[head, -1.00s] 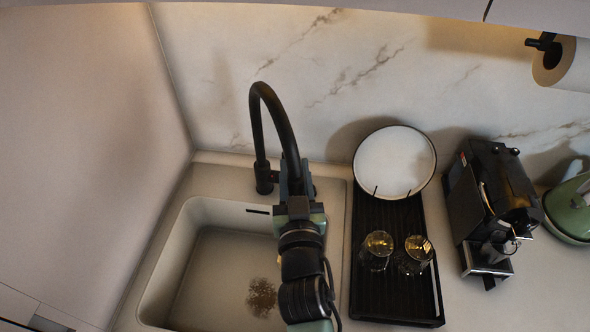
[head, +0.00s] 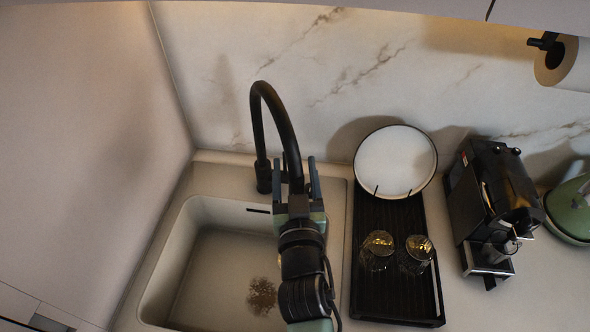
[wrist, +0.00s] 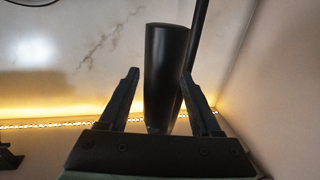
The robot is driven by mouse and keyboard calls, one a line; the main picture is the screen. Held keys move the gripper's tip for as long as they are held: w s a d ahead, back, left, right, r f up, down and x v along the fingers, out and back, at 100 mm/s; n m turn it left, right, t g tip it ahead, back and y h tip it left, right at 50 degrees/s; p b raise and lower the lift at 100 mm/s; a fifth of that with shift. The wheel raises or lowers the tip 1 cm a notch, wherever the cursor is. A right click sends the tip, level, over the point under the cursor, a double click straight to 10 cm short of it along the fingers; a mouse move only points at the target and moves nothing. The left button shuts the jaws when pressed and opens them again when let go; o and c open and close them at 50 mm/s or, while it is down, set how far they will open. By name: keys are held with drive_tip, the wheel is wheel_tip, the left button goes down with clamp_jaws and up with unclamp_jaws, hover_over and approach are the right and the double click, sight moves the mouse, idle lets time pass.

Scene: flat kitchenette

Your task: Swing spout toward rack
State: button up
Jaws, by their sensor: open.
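The black gooseneck spout (head: 277,108) arches up from its base behind the sink, and its free end comes down over the sink's right side. My gripper (head: 295,162) is open at that end, with one finger on each side of it in the head view. In the wrist view the spout end (wrist: 165,70) stands between the spread fingers (wrist: 161,75), close to the right finger; I cannot tell whether they touch. The black rack (head: 391,300) lies right of the sink, holding a white dark-rimmed plate (head: 395,162) and two glasses (head: 378,247).
The sink basin (head: 205,285) lies below my arm. A black coffee machine (head: 497,195) and a green kettle (head: 570,210) stand right of the rack. A paper roll (head: 565,65) hangs at upper right. A plain wall (head: 80,150) bounds the left side.

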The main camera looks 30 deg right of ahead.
drive_tip(key=shift+s+a+f+b, duration=0.2)
drive_tip(key=shift+s+b, duration=0.1)
drive_tip(key=shift+s, duration=0.15)
drive_tip(key=b+v, duration=0.5)
drive_tip(key=v, duration=0.7)
drive_tip(key=shift+r, duration=0.25)
drive_tip(key=shift+a, duration=0.1)
